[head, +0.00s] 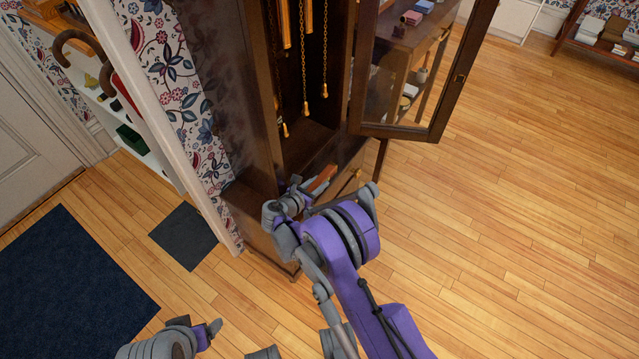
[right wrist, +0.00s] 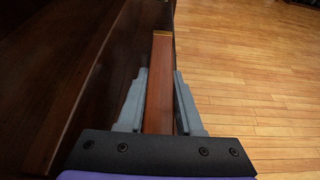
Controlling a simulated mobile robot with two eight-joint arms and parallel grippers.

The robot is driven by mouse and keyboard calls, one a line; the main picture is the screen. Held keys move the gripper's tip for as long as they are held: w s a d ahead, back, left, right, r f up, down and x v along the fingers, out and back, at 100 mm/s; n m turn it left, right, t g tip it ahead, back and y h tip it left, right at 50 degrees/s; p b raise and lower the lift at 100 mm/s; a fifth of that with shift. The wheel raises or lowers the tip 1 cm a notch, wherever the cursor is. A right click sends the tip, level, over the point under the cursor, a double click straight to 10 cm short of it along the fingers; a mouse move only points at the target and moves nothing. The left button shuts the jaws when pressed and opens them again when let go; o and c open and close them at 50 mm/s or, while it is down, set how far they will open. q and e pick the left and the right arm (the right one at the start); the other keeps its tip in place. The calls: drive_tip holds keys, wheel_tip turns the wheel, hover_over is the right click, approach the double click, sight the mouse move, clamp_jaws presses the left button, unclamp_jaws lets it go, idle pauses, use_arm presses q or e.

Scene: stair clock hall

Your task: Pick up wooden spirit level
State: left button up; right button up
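The wooden spirit level (head: 322,178) is a reddish-brown bar at the base of the tall dark clock case, partly hidden by my right gripper in the head view. In the right wrist view the level (right wrist: 159,85) runs lengthwise away from me, with a brass-coloured far end. My right gripper (right wrist: 161,75) has one grey finger on each side of the bar; narrow gaps show, and it looks open around it. In the head view the right gripper (head: 300,193) is at the bar's near end. My left gripper (head: 213,328) is low at the bottom edge, its opening unclear.
The clock case (head: 248,110) holds hanging chains and weights. Its glazed door (head: 440,100) stands open to the right. A white shelf (head: 135,140) with canes is at left, a dark blue mat (head: 70,280) and a grey mat (head: 184,236) on the floor. The wooden floor at right is clear.

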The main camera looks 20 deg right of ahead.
clamp_jaws()
